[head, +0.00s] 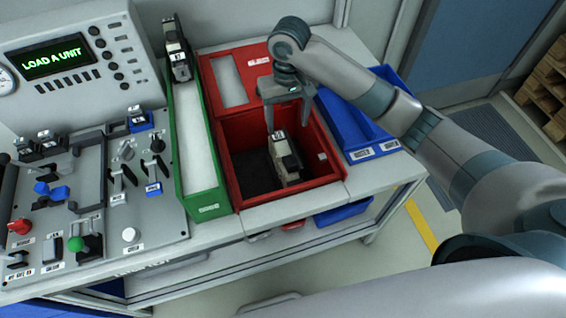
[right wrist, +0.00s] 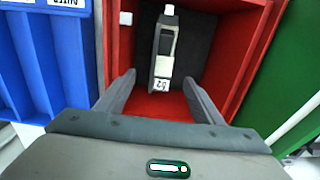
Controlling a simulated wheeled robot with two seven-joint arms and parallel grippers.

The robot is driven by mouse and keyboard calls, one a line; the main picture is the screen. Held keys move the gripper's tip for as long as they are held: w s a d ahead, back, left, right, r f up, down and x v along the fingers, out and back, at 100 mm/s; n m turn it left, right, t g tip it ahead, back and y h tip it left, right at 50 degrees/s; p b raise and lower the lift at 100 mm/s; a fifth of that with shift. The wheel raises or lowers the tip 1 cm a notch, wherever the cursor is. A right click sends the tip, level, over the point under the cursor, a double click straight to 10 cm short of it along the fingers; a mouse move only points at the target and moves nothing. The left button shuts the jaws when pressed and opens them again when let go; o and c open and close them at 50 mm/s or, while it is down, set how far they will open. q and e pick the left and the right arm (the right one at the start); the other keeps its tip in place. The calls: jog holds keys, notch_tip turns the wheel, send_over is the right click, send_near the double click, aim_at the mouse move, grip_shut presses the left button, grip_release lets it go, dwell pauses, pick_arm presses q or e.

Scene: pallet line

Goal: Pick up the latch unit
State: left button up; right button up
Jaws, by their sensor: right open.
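A black and grey unit (head: 286,158), which looks like the latch unit, lies in the open front compartment of the red bin (head: 222,166). It carries a small white label. It also shows in the right wrist view (right wrist: 163,50), lengthwise between my fingers. My right gripper (head: 289,114) is open and empty, pointing down over the bin. The unit is beyond its fingertips, and no contact shows. A similar unit (head: 178,52) stands at the back end of the green bin (head: 200,178). My left gripper is not in view.
The red bin's walls rise around the unit. A blue bin (head: 372,143) stands to the right. A control panel (head: 150,212) with levers and knobs lies left of the green bin, below a screen (head: 50,57) reading "LOAD A UNIT".

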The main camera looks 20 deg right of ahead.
aim_at(286, 148)
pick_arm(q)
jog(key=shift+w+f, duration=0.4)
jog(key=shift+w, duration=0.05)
pick_arm(e)
jog(key=shift+w+f, duration=0.3)
jog(key=shift+f, duration=0.1)
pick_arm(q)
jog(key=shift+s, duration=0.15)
pick_arm(e)
jog(key=shift+s, duration=0.1)
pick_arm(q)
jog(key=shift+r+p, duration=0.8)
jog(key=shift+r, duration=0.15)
pick_arm(e)
notch_tip(286, 148, down, 12)
jog(key=shift+f, duration=0.15)
